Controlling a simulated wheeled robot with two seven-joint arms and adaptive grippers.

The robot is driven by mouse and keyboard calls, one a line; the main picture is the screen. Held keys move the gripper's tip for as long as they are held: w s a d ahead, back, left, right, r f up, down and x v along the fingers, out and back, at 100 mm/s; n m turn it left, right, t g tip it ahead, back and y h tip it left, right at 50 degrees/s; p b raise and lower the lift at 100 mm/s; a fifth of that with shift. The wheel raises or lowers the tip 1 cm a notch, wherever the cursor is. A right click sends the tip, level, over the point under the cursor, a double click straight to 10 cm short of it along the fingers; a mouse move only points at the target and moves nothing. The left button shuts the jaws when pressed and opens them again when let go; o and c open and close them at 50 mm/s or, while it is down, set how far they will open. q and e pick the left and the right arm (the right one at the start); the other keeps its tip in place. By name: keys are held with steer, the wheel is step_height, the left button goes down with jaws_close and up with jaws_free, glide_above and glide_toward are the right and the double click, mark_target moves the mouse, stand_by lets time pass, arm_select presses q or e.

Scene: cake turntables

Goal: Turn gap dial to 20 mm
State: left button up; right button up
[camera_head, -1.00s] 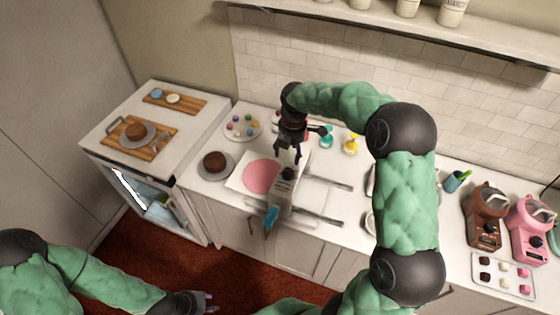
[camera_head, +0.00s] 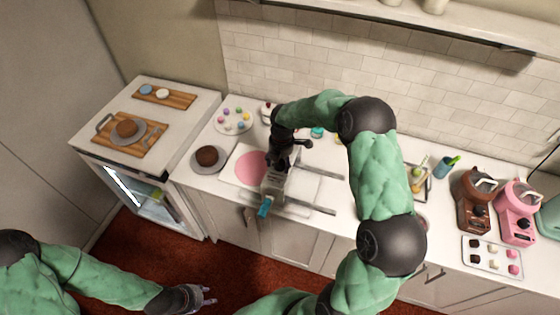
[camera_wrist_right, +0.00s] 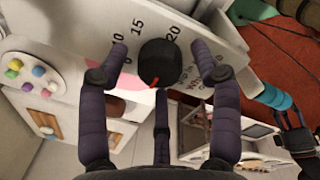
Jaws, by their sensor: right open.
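The gap dial (camera_wrist_right: 158,62) is a round black knob with a red pointer mark. In the right wrist view the mark points down and slightly left, away from the printed 20 (camera_wrist_right: 174,33). The 15 (camera_wrist_right: 137,27) is also legible. My right gripper (camera_wrist_right: 155,72) is open, its fingers around the knob with visible gaps at the sides. In the head view my right gripper (camera_head: 278,160) is over the grey roller machine (camera_head: 274,187) and hides the dial. My left gripper (camera_head: 206,297) is low at the bottom, far from the machine; its opening is unclear.
A pink sheet (camera_head: 249,166) lies left of the machine, and a blue handle (camera_head: 265,208) sticks out at its front. A chocolate cake (camera_head: 207,155) and a plate of coloured balls (camera_head: 246,124) stand further left. Brown (camera_head: 474,205) and pink (camera_head: 516,212) machines stand at right.

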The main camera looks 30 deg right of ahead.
steer(key=c, duration=1.2)
steer(key=shift+o, duration=0.2)
